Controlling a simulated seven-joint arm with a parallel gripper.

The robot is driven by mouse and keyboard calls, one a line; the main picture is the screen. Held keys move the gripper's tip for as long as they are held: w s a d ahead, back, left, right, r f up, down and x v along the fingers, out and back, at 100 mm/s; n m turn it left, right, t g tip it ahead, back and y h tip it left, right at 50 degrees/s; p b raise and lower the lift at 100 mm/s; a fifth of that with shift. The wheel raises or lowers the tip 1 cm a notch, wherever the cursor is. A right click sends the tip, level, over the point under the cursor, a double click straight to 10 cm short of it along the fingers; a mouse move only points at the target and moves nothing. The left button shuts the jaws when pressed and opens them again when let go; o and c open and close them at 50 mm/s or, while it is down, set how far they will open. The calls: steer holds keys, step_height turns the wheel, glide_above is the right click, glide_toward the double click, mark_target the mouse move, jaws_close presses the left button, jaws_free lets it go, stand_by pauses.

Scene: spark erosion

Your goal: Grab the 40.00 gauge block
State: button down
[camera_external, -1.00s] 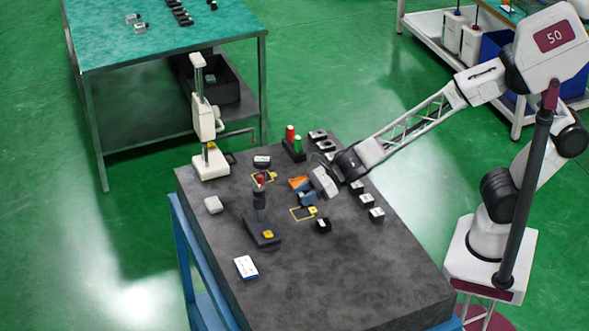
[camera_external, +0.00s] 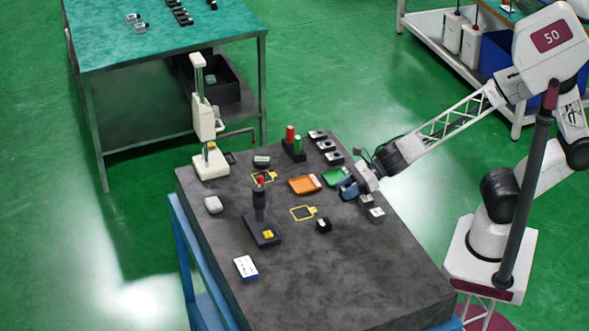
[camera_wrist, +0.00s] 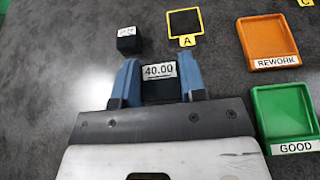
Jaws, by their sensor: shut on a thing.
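My gripper (camera_external: 349,189) is at the right side of the dark surface plate (camera_external: 330,275). In the wrist view its two blue fingers (camera_wrist: 160,82) are shut on the 40.00 gauge block (camera_wrist: 160,72), a dark block with a white label reading 40.00. One finger lies on each side of it. In the external view the fingers and wrist hide this block. I cannot tell whether it is touching the plate or just above it.
A green GOOD tray (camera_wrist: 283,112) and orange REWORK tray (camera_wrist: 275,42) lie to the right in the wrist view. A yellow A frame (camera_wrist: 185,22) and small dark block (camera_wrist: 127,42) lie ahead. Other blocks (camera_external: 376,214) stand along the plate's right edge.

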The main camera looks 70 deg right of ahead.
steer(key=shift+s+d+r, duration=0.15)
steer(key=shift+s+d, duration=0.4)
steer(key=shift+s, duration=0.35)
